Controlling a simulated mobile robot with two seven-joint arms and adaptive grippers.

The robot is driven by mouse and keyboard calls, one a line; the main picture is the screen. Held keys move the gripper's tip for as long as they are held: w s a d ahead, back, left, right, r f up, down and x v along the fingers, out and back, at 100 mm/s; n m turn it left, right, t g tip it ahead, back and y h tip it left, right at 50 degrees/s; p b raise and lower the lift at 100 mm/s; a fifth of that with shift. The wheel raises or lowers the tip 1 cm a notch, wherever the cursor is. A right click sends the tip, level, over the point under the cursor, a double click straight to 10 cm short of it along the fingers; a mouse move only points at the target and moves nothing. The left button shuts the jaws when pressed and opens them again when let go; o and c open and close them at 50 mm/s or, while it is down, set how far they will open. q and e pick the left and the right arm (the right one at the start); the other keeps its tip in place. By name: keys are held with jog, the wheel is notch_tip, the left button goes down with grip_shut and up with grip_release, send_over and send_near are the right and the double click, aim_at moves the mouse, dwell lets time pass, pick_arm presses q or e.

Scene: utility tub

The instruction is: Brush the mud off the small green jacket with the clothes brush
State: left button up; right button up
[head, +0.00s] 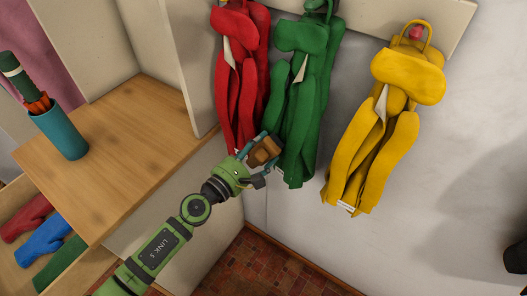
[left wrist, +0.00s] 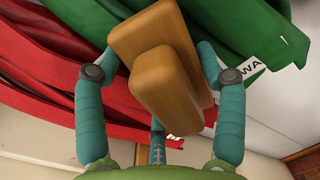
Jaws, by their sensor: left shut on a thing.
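The small green jacket (head: 301,95) hangs on the wall between a red jacket and a yellow one. It also shows close up in the left wrist view (left wrist: 237,22). My left gripper (head: 262,158) is shut on the brown clothes brush (head: 265,151), beside the lower left part of the green jacket. In the left wrist view the brush (left wrist: 165,75) sits between the teal fingers, with the green jacket right behind it. I cannot tell whether the brush touches the cloth. Its bristles are hidden, and no mud shows clearly. My right gripper is not in view.
The red jacket (head: 240,80) hangs close on the left, and the yellow jacket (head: 372,145) hangs to the right. A wooden shelf top (head: 125,125) bears a teal cup (head: 60,135) at its left. Coloured gloves (head: 42,238) lie below it. Tiled floor (head: 262,268) shows at the bottom.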

aim_at(250, 160)
pick_arm(q)
jog(key=shift+v, duration=3.05)
jog(key=shift+s+r, duration=0.1)
jog(key=shift+s+a+b, duration=0.4)
jog(key=shift+s+b, duration=0.05)
jog(key=shift+s, duration=0.1)
jog(key=shift+v, duration=0.75)
jog(key=shift+r, duration=0.1)
